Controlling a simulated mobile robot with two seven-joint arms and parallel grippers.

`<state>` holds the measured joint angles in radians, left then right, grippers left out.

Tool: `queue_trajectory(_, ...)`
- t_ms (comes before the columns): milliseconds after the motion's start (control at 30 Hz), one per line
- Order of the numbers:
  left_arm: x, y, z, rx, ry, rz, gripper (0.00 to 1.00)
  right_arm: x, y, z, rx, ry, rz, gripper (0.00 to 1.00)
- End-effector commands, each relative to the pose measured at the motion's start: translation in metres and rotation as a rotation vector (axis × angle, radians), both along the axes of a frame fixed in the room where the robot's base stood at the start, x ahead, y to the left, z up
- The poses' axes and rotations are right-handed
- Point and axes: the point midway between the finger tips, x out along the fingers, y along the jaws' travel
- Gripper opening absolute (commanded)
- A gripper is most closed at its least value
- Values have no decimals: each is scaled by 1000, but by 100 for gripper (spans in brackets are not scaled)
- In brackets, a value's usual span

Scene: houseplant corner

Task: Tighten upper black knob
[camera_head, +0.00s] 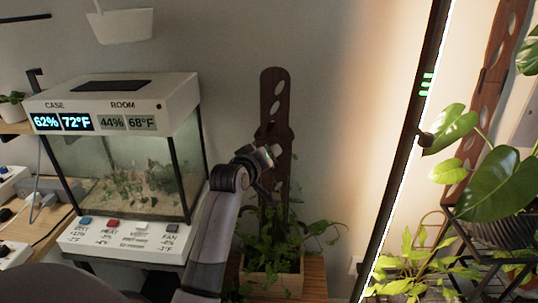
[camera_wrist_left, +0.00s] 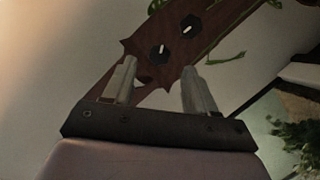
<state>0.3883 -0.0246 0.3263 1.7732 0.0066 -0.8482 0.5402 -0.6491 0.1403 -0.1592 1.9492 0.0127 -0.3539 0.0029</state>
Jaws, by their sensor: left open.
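A tall dark wooden plank (camera_head: 273,92) with holes stands upright behind a planter in the head view. My left gripper (camera_head: 268,154) is in front of its middle part and hides that stretch. In the left wrist view, two black knobs with white marks are on the plank (camera_wrist_left: 215,14). One knob (camera_wrist_left: 158,54) shows just beyond and between the fingertips of my left gripper (camera_wrist_left: 159,66); the other knob (camera_wrist_left: 190,24) is farther off, up and right. I cannot tell for sure which is the upper one. The jaws are open and empty.
A glass terrarium (camera_head: 125,165) with a white display top (camera_head: 110,105) stands left of my left arm. A wooden planter (camera_head: 272,278) with leafy vines is below the gripper. A bright light pole (camera_head: 407,150) and leafy plants (camera_head: 495,170) are at right.

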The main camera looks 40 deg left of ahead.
Motion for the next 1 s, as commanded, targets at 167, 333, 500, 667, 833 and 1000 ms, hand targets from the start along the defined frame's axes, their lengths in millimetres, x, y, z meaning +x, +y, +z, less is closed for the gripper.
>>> queue_trajectory(167, -17, -5, 5, 0, 0, 0, 57, 0, 0, -1, 0, 0, 0, 100)
queue_trajectory(333, -25, -7, 7, -1, 2, 0, 57, 0, 0, -2, 0, 0, 0, 100)
queue_trajectory(500, -27, -7, 8, 0, 1, 0, 57, 0, 0, -2, 0, 0, 0, 100)
queue_trajectory(667, -27, -7, 8, 0, 1, 0, 57, 0, 0, -2, 0, 0, 0, 100)
queue_trajectory(833, -27, -7, 8, 0, 1, 0, 57, 0, 0, -2, 0, 0, 0, 100)
queue_trajectory(1000, -28, -8, 2, 12, 9, -6, 57, 0, 0, -2, 0, 0, 0, 100)
